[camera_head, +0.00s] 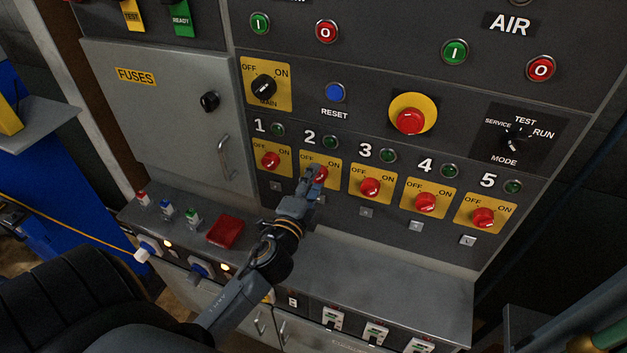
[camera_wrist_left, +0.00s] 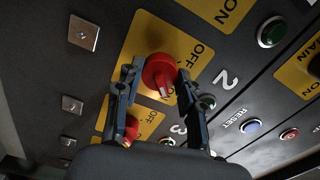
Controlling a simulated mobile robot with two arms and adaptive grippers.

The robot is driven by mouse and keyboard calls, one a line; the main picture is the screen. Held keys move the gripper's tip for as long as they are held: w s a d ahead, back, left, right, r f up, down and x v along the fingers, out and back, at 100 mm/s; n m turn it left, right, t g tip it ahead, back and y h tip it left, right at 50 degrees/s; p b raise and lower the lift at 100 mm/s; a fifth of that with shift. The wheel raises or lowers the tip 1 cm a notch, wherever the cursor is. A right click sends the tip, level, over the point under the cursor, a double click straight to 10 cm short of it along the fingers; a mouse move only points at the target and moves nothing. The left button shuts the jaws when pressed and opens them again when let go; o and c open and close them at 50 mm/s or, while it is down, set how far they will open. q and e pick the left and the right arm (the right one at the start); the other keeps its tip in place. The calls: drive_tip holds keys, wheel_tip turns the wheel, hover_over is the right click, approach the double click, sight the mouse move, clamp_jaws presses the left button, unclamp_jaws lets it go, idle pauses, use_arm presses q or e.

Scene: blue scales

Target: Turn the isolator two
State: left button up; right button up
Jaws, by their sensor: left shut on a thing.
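The isolator two knob (camera_head: 321,174) is a red rotary knob on a yellow OFF/ON plate (camera_head: 308,164), under the number 2 on the dark panel. My left gripper (camera_head: 313,180) is at this knob and partly covers it. In the left wrist view the red knob (camera_wrist_left: 159,74) sits between the two fingers of my left gripper (camera_wrist_left: 158,76), which is shut on it. The knob's white pointer mark shows between the fingers. My right gripper is not in view.
Similar red isolators stand in the row: one (camera_head: 270,160) at left, three (camera_head: 370,187), four (camera_head: 425,202) and five (camera_head: 483,217) at right. A grey ledge (camera_head: 375,270) juts out below. A red emergency button (camera_head: 409,121) and mode switch (camera_head: 517,138) are above.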

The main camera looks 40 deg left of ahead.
use_arm(q)
drive_tip(key=o, duration=1.2)
drive_tip(key=v, duration=1.2)
drive_tip(key=shift+f, duration=0.1)
